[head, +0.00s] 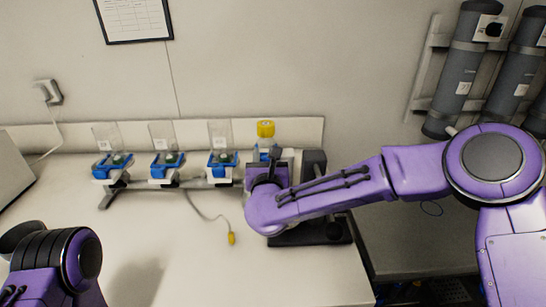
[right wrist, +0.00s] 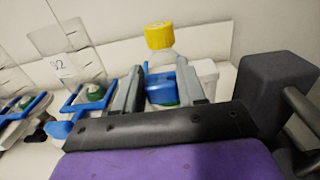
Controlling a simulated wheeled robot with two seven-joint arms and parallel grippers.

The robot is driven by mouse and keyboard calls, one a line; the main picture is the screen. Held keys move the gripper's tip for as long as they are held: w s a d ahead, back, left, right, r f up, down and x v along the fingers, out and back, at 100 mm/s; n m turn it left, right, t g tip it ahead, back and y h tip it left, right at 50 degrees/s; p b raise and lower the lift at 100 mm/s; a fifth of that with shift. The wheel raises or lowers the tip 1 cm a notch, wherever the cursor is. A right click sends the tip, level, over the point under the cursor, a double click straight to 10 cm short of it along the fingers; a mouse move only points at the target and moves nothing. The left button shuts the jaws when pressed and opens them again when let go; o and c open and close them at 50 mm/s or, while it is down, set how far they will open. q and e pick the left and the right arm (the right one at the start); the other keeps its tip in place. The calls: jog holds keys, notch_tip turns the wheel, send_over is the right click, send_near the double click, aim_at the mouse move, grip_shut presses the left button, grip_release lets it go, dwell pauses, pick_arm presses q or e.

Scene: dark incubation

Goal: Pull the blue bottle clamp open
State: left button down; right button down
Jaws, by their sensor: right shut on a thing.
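A clear bottle with a yellow cap (head: 265,129) stands at the right end of the row on the bench. It also shows in the right wrist view, where its yellow cap (right wrist: 159,36) rises above a blue clamp (right wrist: 160,86). My right gripper (right wrist: 162,70) is shut on the blue clamp, with one grey finger on each side of it. In the head view my purple right wrist hides most of this clamp and the fingers. My left gripper is out of view; only part of the left arm shows at the lower left.
Three similar blue holders (head: 167,167) with clear upright panels stand in a row to the left on a rail. A dark grey block-like stand (right wrist: 275,85) is close on the right. A cable with a yellow end (head: 231,239) lies on the bench. The front bench is mostly clear.

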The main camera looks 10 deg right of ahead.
jog(key=c, duration=0.7)
grip_release()
jog(key=shift+s+f, duration=0.1)
jog(key=shift+s, duration=0.15)
jog(key=s+b, duration=0.1)
jog(key=s, duration=0.2)
jog(key=s+b, duration=0.1)
jog(key=s, duration=0.3)
jog(key=s+a+b, duration=0.1)
jog(key=s, duration=0.2)
jog(key=shift+s+a, duration=0.1)
jog(key=shift+s, duration=0.05)
